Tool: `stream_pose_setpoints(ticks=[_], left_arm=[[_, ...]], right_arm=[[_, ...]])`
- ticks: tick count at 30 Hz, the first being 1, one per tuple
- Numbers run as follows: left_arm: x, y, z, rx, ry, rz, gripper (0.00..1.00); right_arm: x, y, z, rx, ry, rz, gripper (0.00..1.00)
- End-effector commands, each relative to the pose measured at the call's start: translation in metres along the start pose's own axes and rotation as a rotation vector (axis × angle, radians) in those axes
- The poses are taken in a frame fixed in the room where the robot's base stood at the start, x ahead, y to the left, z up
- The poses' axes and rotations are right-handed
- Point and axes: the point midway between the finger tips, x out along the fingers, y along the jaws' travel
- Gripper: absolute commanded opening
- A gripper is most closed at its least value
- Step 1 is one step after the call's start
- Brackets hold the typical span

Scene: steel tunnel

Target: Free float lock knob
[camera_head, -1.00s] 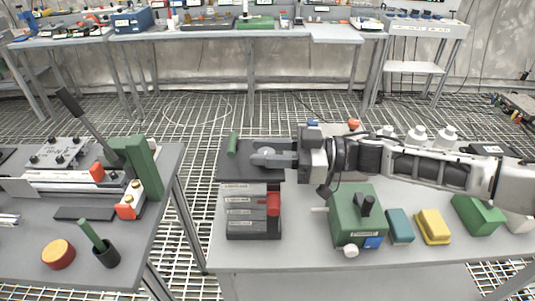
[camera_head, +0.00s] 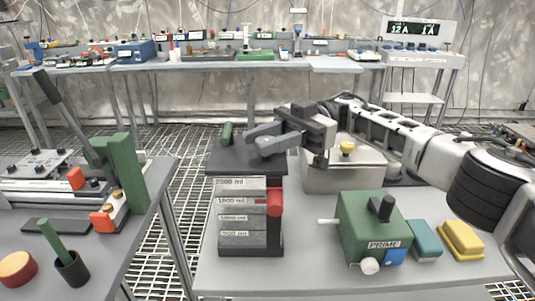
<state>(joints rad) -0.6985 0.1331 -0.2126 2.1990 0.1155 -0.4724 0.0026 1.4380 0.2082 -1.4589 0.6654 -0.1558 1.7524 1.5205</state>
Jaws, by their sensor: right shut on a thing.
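A dark grey level box (camera_head: 249,238) stands on the right-hand table, with labels from 500 ml up to 2000 ml on its front. A red marker (camera_head: 274,200) sits at its right side, near the 1500 ml label. A small green cylinder (camera_head: 226,134) stands at the left of its black top (camera_head: 228,158). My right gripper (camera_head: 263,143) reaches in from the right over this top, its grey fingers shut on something. The held part, possibly the float lock knob, is mostly hidden by the fingers. My left gripper is not in view.
A green PRIME box (camera_head: 370,228), a teal block (camera_head: 424,240) and a yellow block (camera_head: 461,240) are on the right. A gap separates the left table (camera_head: 150,215) from this one. The front strip is clear.

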Motion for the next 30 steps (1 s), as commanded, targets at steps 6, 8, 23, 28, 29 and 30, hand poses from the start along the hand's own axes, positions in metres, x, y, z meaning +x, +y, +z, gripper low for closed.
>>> stream_pose_setpoints(ticks=[6, 8, 23, 28, 29, 30], left_arm=[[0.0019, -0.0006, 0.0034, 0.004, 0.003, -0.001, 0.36], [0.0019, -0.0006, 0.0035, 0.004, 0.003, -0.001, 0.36], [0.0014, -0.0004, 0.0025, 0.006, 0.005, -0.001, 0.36], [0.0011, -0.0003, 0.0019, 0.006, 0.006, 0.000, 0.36], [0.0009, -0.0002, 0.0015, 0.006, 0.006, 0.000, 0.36], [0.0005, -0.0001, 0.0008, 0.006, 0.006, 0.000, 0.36]], right_arm=[[0.0030, 0.0000, -0.0002, -0.001, 0.002, -0.033, 0.08], [0.0031, -0.0002, -0.0005, -0.001, 0.002, -0.035, 0.08], [0.0025, -0.0002, -0.0003, 0.000, 0.002, -0.033, 0.50], [0.0001, -0.0008, -0.0003, 0.000, 0.001, -0.029, 0.50], [-0.0016, -0.0014, -0.0005, 0.000, 0.001, -0.027, 0.50], [-0.0051, -0.0028, -0.0007, 0.000, 0.002, -0.024, 0.50]])
